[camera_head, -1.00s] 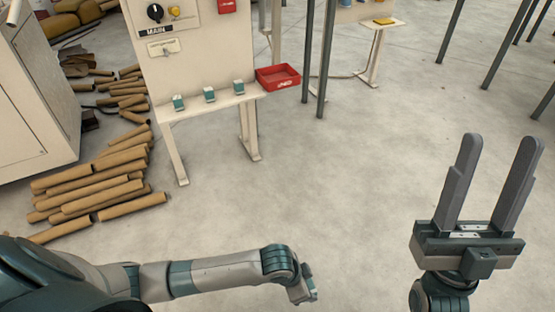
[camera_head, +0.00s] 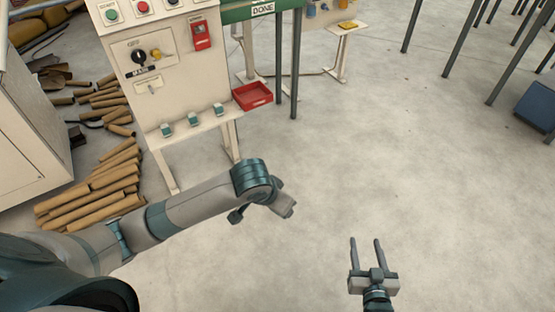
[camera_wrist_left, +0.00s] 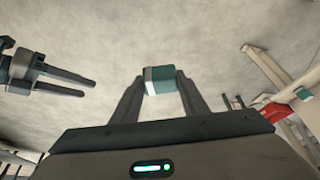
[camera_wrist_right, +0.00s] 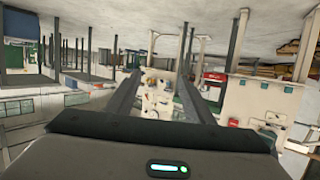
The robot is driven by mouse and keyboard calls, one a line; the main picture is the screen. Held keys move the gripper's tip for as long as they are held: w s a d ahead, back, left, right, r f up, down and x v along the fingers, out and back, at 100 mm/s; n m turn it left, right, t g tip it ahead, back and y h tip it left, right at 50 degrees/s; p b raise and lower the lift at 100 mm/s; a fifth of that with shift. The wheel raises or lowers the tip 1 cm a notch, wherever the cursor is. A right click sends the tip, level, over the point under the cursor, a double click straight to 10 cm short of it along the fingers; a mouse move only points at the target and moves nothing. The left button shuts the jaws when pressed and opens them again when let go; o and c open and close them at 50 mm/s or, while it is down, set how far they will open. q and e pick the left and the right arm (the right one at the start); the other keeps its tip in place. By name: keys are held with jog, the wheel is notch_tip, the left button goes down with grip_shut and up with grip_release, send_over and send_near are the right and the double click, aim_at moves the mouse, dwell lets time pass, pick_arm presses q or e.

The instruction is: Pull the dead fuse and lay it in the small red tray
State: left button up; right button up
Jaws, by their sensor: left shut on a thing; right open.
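My left gripper (camera_head: 284,206) is out over the floor in the head view, its fingers hard to make out there. In the left wrist view it is shut on a teal and white fuse (camera_wrist_left: 158,80), held between the fingertips. I cannot tell from its look whether this fuse is dead. Three similar teal and white fuses (camera_head: 193,119) stand in a row on the cabinet's shelf. The small red tray (camera_head: 252,96) sits at the shelf's right end, and its visible inside looks empty. My right gripper (camera_head: 366,243) is open and empty, low over the floor.
The cream control cabinet (camera_head: 175,75) carries a black main switch (camera_head: 138,57) and a red box (camera_head: 201,34). Dark posts (camera_head: 296,60) stand just right of the tray. Cardboard tubes (camera_head: 95,195) lie at left. The floor in the middle is clear.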

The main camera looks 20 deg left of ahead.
pick_arm(q)
jog(key=w+a+r+n+y+p, duration=0.1)
jog(key=a+r+n+p, duration=0.2)
jog(key=r+p, duration=0.7)
notch_tip(320, 180, up, 10)
jog(key=shift+w+a+f, duration=0.15)
jog(key=shift+a+f, duration=0.1)
jog(key=shift+a, duration=0.3)
pick_arm(e)
jog(key=s+d+f+g+h, duration=0.1)
jog(key=s+d+f+g, duration=0.2)
jog(key=s+f, duration=0.2)
jog(key=s+d+f+g+h, duration=0.1)
jog(key=s+d+f+g, duration=0.2)
jog(key=s, duration=0.8)
jog(key=s+d+f+g, duration=0.2)
jog(key=s+d+f, duration=0.1)
jog(key=s+f, duration=0.4)
jog(key=shift+s+f+m+g+h, duration=0.3)
jog(key=shift+s+m+g+h, duration=0.1)
jog(key=shift+s, duration=0.55)
jog(key=shift+a, duration=0.1)
jog(key=c, duration=0.4)
pick_arm(q)
jog(key=shift+a, duration=0.1)
pick_arm(e)
jog(key=shift+w, duration=0.1)
